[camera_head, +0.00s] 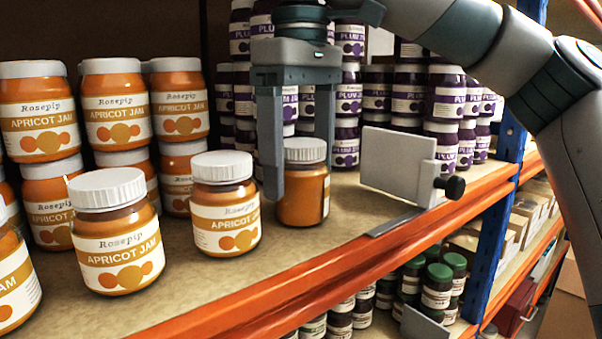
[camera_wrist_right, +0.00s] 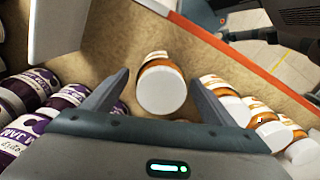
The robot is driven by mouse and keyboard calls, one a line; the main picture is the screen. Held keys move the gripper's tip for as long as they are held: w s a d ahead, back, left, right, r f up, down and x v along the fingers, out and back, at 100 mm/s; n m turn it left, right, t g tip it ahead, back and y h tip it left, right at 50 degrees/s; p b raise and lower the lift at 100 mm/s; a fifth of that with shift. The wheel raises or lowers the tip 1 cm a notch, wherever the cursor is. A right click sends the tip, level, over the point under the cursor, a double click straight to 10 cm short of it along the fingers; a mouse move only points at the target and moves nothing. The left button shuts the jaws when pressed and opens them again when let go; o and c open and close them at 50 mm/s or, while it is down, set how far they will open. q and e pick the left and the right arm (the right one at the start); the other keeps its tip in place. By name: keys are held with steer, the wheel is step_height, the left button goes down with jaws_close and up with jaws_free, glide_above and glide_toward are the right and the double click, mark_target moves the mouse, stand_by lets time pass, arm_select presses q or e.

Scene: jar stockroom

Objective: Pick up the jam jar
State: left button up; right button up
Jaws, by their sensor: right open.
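An apricot jam jar (camera_head: 303,200) with a white lid stands upright on the shelf near its front edge, apart from the other jars. My right gripper (camera_head: 300,178) points down over it from above, with one finger in front of the jar's left side and the other at its far right. The jaws are open. In the right wrist view the jar (camera_wrist_right: 155,60) shows lid-first between the two open fingers (camera_wrist_right: 160,78), with a gap visible on each side. Part of its label is hidden in the head view. My left gripper is not in view.
Other apricot jars (camera_head: 225,205) stand left, the closest a short gap away. Stacked plum jars (camera_head: 445,95) fill the back. A grey plate with a black knob (camera_head: 400,165) stands right. The orange shelf edge (camera_head: 330,270) runs in front; a blue upright (camera_head: 490,235) is right.

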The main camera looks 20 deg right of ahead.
steer(key=shift+s+f, duration=0.1)
steer(key=shift+f, duration=0.8)
steer(key=c, duration=1.7)
steer(key=shift+r, duration=0.25)
